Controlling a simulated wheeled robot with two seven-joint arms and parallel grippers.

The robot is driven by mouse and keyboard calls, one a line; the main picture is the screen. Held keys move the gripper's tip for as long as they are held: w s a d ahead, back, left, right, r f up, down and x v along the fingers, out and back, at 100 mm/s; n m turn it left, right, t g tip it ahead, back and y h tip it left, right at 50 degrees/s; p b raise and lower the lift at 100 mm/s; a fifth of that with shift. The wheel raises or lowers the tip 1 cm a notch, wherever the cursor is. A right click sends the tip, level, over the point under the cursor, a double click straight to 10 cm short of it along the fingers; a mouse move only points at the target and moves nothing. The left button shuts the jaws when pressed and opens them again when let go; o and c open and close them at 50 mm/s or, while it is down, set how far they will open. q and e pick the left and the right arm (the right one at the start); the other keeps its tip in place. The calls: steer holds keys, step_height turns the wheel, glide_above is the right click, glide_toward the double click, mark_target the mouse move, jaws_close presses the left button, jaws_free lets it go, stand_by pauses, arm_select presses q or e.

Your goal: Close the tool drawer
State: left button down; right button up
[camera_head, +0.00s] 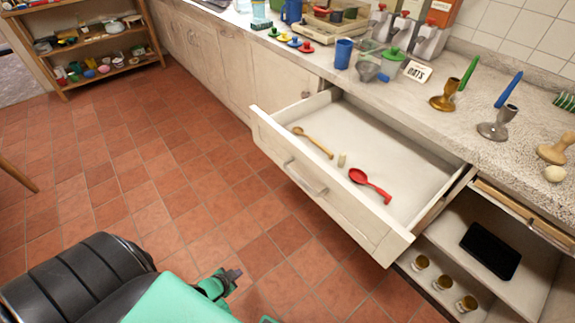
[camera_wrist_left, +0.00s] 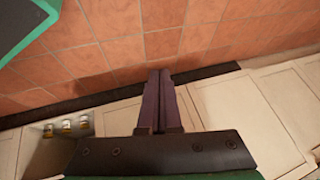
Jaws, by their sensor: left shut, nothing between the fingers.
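The tool drawer (camera_head: 335,198) is a white drawer pulled well out from under the counter in the head view. My right gripper is not in view.
The stone counter (camera_head: 430,112) above holds candle holders, a blue cup (camera_head: 343,53) and jars. Right of the drawer, an open cupboard holds a black tablet (camera_head: 490,250) and several small jars. Tiled floor (camera_head: 200,190) in front is clear. A wooden shelf (camera_head: 85,45) stands far left.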

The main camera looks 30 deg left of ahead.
mark_target(285, 157)
arm_select(q)
steer(key=w+a+r+m+t+h+b, duration=0.1)
steer(key=w+a+r+m+t+b, duration=0.25)
steer(key=w+r, duration=0.45)
steer(key=w+a+r+m+t+b, duration=0.4)
steer(key=w+r, duration=0.3)
steer(key=r, duration=0.4)
steer(key=d+r+m+t+h+b, duration=0.1)
steer(key=d+r+m+h, duration=0.15)
steer(key=r+m, duration=0.4)
steer(key=d+r+m+t+h+b, duration=0.1)
steer(key=d+r+m+h, duration=0.1)
steer(key=r+m+h, duration=0.45)
steer(key=w+d, duration=0.1)
steer(key=w, duration=0.2)
steer(key=w+d+r+n+y, duration=0.1)
steer(key=w+d, duration=0.1)
steer(key=w, duration=0.2)
steer(key=w+d+n+y, duration=0.1)
steer(key=w, duration=0.3)
steer(key=shift+w+d+r+p, duration=0.15)
steer(key=shift+d+r+p, duration=0.1)
steer(key=shift+r+p, duration=0.15)
steer(key=shift+w+d, duration=0.2)
steer(key=shift+w, duration=0.3)
